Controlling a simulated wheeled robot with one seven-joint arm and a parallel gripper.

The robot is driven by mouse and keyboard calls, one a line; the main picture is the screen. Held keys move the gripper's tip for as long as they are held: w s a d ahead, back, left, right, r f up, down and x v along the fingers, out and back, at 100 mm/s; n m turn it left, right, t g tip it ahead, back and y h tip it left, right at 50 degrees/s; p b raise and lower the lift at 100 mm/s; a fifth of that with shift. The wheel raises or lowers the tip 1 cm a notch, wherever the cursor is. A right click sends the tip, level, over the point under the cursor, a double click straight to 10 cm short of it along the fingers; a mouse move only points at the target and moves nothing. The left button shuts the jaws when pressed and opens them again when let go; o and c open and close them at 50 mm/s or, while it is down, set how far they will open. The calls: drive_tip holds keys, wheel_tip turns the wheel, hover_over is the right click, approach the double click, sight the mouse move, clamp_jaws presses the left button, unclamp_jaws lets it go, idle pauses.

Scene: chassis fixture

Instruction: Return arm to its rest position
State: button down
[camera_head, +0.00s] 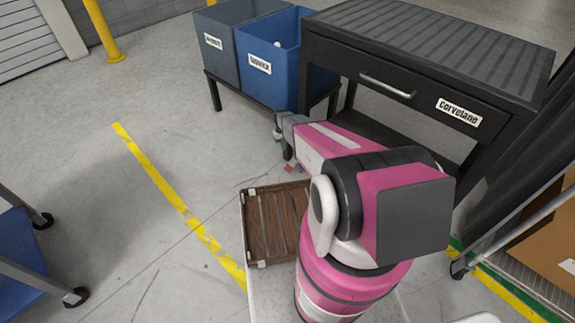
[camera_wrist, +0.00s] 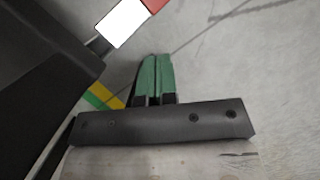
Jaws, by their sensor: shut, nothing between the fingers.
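My gripper (camera_head: 283,140) is at the end of my pink, white and black arm, which reaches forward and left in the head view. It hangs above the floor, in front of the blue bin's stand, and is small and partly hidden there. In the wrist view its green fingertips (camera_wrist: 157,62) lie together, shut with nothing between them. The grey floor shows beyond them. The forearm and wrist are stretched out away from my body.
A grey bin (camera_head: 212,62) and a blue bin (camera_head: 262,88) stand on a low black stand. A black drawer table (camera_head: 335,48) is close to the arm's right. A brown slatted tray (camera_head: 247,232) lies below the arm. A blue cart (camera_head: 18,240) is at left; open floor lies between.

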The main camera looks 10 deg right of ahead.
drive_tip(key=s+r+t, duration=0.1)
drive_tip(key=s+r, duration=0.7)
drive_tip(key=r, duration=0.3)
drive_tip(key=s+r+m+t, duration=0.1)
drive_tip(key=s+r, duration=0.8)
drive_tip(key=r, duration=0.3)
drive_tip(key=s+r, duration=0.9)
drive_tip(key=r, duration=0.3)
drive_tip(key=shift+d+t, duration=0.3)
drive_tip(key=shift+t, duration=0.1)
